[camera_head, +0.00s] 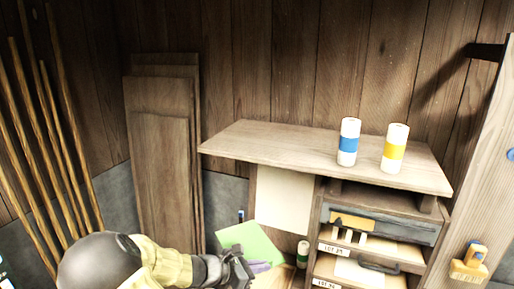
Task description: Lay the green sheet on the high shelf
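The green sheet (258,243) shows at the lower middle, tilted, below the left part of the high wooden shelf (262,142). The shelf is a wide board on top of the drawer unit, and its left half is bare. My gripper (244,270) is at the lower edge of the green sheet and overlaps it in the picture. Its fingers are small and dark, so I cannot tell whether they are closed on the sheet.
A blue-banded bottle (348,143) and a yellow-banded bottle (394,150) stand on the shelf's right half. Below are drawers (375,232) and a green-banded bottle (302,254). Boards (160,170) and poles (45,130) lean at left. A black bracket (486,51) juts out at upper right.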

